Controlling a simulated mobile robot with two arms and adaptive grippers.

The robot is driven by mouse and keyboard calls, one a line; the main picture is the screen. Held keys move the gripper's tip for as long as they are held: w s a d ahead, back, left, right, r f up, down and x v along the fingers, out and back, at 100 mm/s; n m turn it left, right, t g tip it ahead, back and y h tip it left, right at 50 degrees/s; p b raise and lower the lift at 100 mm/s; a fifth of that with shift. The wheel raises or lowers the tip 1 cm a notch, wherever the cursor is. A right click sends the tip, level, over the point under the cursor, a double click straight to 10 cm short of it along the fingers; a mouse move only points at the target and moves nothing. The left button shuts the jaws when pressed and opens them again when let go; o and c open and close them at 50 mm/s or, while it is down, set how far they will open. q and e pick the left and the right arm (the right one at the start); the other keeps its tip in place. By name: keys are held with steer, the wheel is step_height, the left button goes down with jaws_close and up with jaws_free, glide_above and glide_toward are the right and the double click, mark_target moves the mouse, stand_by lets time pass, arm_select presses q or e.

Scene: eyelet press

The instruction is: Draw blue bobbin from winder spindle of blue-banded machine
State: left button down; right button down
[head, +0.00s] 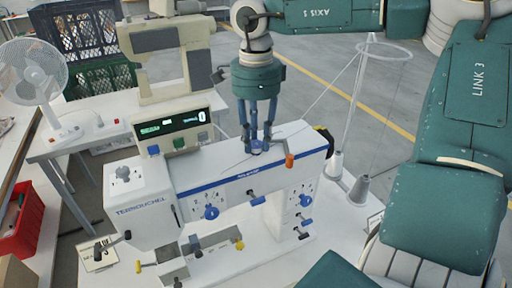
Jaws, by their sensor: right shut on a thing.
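The blue-banded sewing machine (180,196) stands on a white table in the middle of the head view, a blue stripe along its white arm. My right gripper (257,146) reaches down from above to the top of this machine, left of a small orange part. Its slim fingers are shut on a small blue thing between the tips, taken to be the blue bobbin. The fingers hide most of it and the winder spindle. I cannot tell whether the bobbin is still around the spindle. My left gripper is not in view.
Grey thread cones (359,190) and a thin wire thread stand (352,105) are at the right. A white fan (36,75), dark crates (80,35) and a red bin (32,222) are at the left.

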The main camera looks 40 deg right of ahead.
mark_target(256, 142)
steer(key=shift+r+p, duration=0.35)
steer(key=shift+r, duration=0.3)
steer(key=shift+r+p, duration=1.9)
steer(key=shift+r, duration=1)
